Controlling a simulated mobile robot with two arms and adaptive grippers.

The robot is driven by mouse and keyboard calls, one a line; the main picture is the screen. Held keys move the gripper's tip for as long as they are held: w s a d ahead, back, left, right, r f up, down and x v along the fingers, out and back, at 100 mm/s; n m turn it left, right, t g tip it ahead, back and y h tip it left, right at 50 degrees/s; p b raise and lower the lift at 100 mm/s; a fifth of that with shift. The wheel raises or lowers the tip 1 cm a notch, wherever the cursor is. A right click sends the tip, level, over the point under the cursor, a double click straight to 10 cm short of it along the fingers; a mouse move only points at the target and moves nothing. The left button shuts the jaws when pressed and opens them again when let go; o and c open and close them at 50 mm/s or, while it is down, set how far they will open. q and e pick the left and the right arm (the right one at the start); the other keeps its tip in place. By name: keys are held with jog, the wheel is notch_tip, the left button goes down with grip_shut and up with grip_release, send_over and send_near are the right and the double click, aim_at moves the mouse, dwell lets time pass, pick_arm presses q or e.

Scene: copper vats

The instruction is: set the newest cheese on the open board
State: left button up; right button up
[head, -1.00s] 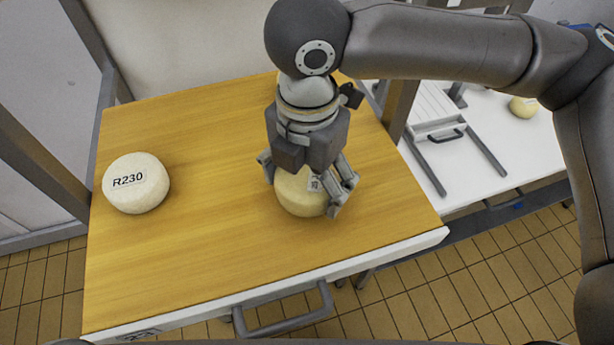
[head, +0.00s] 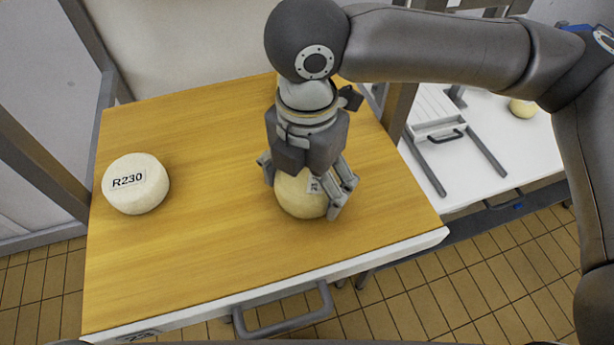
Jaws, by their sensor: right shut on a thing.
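A yellowish round cheese (head: 298,199) is on the right half of the wooden board (head: 215,245). My right gripper (head: 308,188) comes down from above and is shut on this cheese, with fingers on both sides. A paler round cheese labelled R230 (head: 136,184) sits on the left of the board, apart from the gripper. My left gripper is not in view.
The board is a pulled-out shelf with a white front edge and a grey handle (head: 285,312). A white table (head: 500,135) at the right holds a slatted rack (head: 435,110) and another small yellow cheese (head: 522,107). Dark posts stand beside the board. Its middle is clear.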

jog(key=shift+f, duration=0.55)
dwell(0.4)
jog(key=o, duration=1.3)
jog(key=shift+c, duration=0.2)
notch_tip(320, 180, up, 7)
jog(key=p, duration=0.8)
